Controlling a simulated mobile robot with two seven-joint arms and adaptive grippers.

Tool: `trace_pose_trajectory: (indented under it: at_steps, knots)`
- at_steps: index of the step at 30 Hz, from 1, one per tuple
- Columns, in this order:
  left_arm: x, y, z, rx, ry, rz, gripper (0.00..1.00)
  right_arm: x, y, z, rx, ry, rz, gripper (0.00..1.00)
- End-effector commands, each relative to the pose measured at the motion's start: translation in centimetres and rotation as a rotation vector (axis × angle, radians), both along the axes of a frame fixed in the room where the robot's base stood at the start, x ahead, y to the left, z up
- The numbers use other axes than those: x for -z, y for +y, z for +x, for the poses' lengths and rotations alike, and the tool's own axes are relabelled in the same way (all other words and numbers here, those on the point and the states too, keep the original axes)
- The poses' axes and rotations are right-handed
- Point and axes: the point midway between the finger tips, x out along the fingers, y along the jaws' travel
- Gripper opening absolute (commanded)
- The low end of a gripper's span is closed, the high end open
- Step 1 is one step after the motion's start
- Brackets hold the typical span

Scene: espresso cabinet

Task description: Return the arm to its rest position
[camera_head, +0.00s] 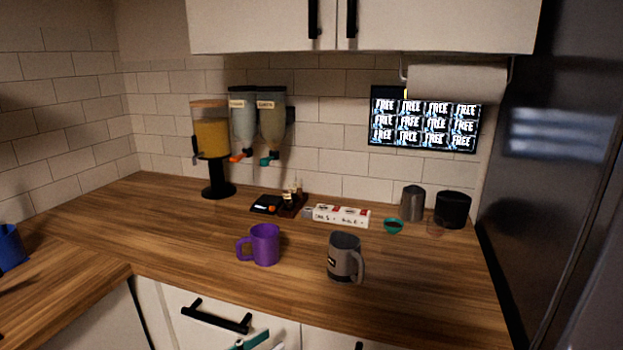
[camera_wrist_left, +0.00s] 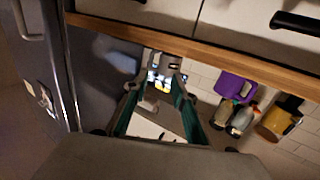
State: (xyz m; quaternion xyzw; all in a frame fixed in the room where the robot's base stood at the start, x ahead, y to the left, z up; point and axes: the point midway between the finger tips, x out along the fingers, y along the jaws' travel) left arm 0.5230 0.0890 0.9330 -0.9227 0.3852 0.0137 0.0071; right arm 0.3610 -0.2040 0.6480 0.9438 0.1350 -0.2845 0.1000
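My left gripper (camera_head: 252,341) shows only in part at the bottom edge of the head view, in front of the drawer and below the counter. In the left wrist view my left gripper (camera_wrist_left: 156,88) has its two teal fingers spread apart, with nothing held between them. A grey mug (camera_head: 343,258) stands upright on the wooden counter (camera_head: 200,255) near its front edge. A purple mug (camera_head: 264,245) stands upright to its left and also shows in the left wrist view (camera_wrist_left: 234,85). My right gripper is in neither view.
Black drawer handles (camera_head: 215,316) stick out below the counter. At the back stand a yellow-filled dispenser (camera_head: 211,135), a white box (camera_head: 341,216), a teal bowl (camera_head: 393,226), a metal pitcher (camera_head: 412,203) and a black container (camera_head: 453,209). A dark fridge (camera_head: 550,180) borders the right.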

Motion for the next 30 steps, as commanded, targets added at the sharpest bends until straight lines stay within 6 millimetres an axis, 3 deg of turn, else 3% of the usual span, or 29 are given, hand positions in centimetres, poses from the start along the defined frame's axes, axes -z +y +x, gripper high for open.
trace_pose_trajectory:
  at_steps: [5, 8, 11, 15, 18, 24, 30]
  knots:
    - [5.9, 1.1, -1.3, -0.120, 0.060, 0.036, 0.26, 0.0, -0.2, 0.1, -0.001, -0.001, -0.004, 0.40]
    - [10.4, 2.5, -2.7, -0.208, 0.116, 0.085, 0.26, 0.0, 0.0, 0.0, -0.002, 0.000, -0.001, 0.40]
    - [15.4, 4.6, -5.1, -0.300, 0.188, 0.151, 0.26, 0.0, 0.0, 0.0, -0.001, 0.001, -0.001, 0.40]
    - [22.1, 7.7, -9.7, -0.406, 0.304, 0.261, 0.26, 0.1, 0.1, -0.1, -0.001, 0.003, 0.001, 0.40]
    - [25.4, 9.4, -12.8, -0.452, 0.369, 0.327, 0.26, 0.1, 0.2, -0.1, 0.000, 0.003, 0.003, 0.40]
    - [28.4, 11.1, -16.1, -0.491, 0.434, 0.395, 0.26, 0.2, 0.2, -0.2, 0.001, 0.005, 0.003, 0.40]
    - [28.6, 11.2, -16.3, -0.492, 0.438, 0.399, 0.26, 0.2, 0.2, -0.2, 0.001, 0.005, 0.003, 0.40]
